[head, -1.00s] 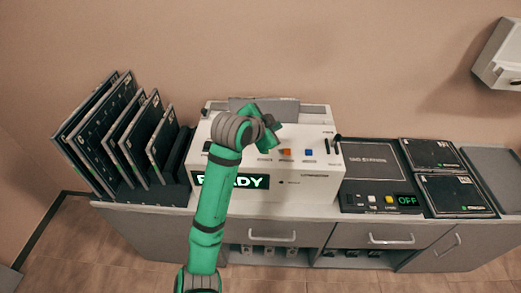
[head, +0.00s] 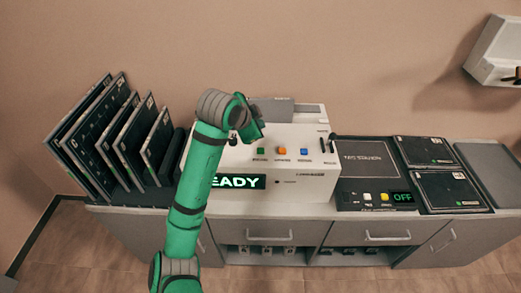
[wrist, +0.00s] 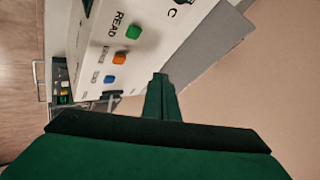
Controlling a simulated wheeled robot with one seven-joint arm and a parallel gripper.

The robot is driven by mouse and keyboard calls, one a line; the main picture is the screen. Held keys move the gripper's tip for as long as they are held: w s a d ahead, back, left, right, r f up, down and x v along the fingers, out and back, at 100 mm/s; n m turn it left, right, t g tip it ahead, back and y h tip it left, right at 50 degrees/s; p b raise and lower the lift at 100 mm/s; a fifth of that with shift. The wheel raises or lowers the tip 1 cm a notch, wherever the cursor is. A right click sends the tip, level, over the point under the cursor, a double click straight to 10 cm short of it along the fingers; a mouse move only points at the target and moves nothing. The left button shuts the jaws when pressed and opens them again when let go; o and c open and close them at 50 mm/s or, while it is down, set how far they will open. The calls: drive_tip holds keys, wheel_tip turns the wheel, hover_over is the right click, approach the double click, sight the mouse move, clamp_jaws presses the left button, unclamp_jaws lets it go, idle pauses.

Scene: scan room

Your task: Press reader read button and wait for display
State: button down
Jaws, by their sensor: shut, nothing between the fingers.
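The white reader (head: 305,175) stands on the counter with a green, an orange (head: 282,150) and a blue (head: 304,151) button in a row. In the wrist view the green button (wrist: 133,31) has the label READ beside it; it also shows in the head view (head: 261,150). The reader's display (head: 238,181) is lit with green-white letters reading "EADY", its left end hidden by my arm. My gripper (wrist: 160,78) is shut and empty, apart from the buttons. In the head view my gripper (head: 258,134) is over the reader, just above the green button in the picture.
Dark upright panels (head: 110,135) stand in a rack to the left. Right of the reader is a dark station (head: 370,160) with small buttons and a display (head: 403,197) reading OFF. Flat dark panels (head: 455,190) lie farther right. A white wall box (head: 497,55) hangs at upper right.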

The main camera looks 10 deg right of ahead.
sight(259, 152)
drive_tip(key=shift+f, duration=3.95)
drive_tip(key=shift+f, duration=0.15)
drive_tip(key=shift+f, duration=0.25)
drive_tip(key=shift+f, duration=0.55)
drive_tip(key=shift+r, duration=0.95)
drive_tip(key=shift+r, duration=0.1)
drive_tip(key=shift+r, duration=2.4)
